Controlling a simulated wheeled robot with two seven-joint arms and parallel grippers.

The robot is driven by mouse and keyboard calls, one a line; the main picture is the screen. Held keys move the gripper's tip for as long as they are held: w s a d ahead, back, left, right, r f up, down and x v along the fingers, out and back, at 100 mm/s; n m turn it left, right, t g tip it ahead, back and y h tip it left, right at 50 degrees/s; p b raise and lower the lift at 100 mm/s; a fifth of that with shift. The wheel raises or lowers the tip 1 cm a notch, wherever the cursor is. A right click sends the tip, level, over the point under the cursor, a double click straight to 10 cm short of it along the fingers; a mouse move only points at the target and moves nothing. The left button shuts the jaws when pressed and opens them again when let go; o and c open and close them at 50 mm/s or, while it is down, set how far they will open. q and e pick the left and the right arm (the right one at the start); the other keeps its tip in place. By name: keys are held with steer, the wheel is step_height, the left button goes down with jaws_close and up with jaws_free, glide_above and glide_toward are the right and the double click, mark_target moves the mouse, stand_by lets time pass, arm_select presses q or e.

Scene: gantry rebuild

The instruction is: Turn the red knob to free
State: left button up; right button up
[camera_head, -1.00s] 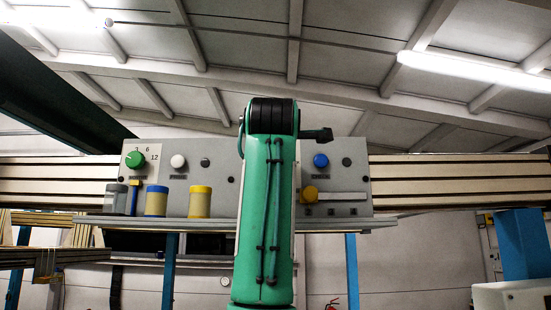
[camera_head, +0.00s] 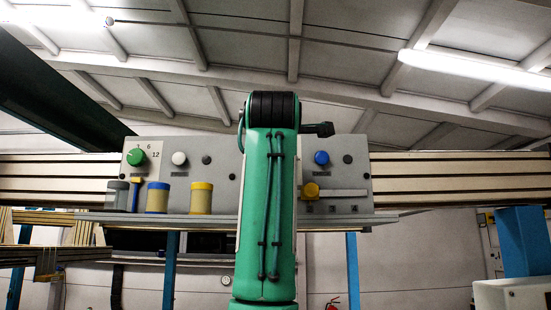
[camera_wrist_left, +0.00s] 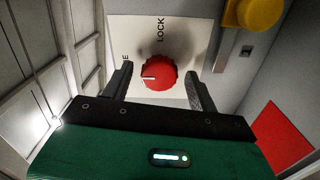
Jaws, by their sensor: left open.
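The red knob (camera_wrist_left: 158,72) sits on a white plate (camera_wrist_left: 120,25) in the left wrist view. Its white mark points left in the picture, towards a label of which only a final "E" shows beside a finger. The label "LOCK" stands above the knob. My left gripper (camera_wrist_left: 160,76) is open, with one finger on each side of the knob and a small visible gap on both sides. In the head view my green arm (camera_head: 267,200) covers the middle of the grey panel (camera_head: 217,170), and the red knob is not visible there. My right gripper is not in view.
The panel carries a green knob (camera_head: 136,157), a white knob (camera_head: 179,158), a blue knob (camera_head: 321,158) and a yellow knob (camera_head: 311,190). Yellow (camera_head: 201,198) and blue-and-yellow (camera_head: 157,198) cylinders stand on the ledge (camera_head: 190,219). A red patch (camera_wrist_left: 283,138) shows right in the wrist view.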

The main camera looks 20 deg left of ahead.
arm_select(q)
steer(key=b+v, duration=0.5)
steer(key=v, duration=0.8)
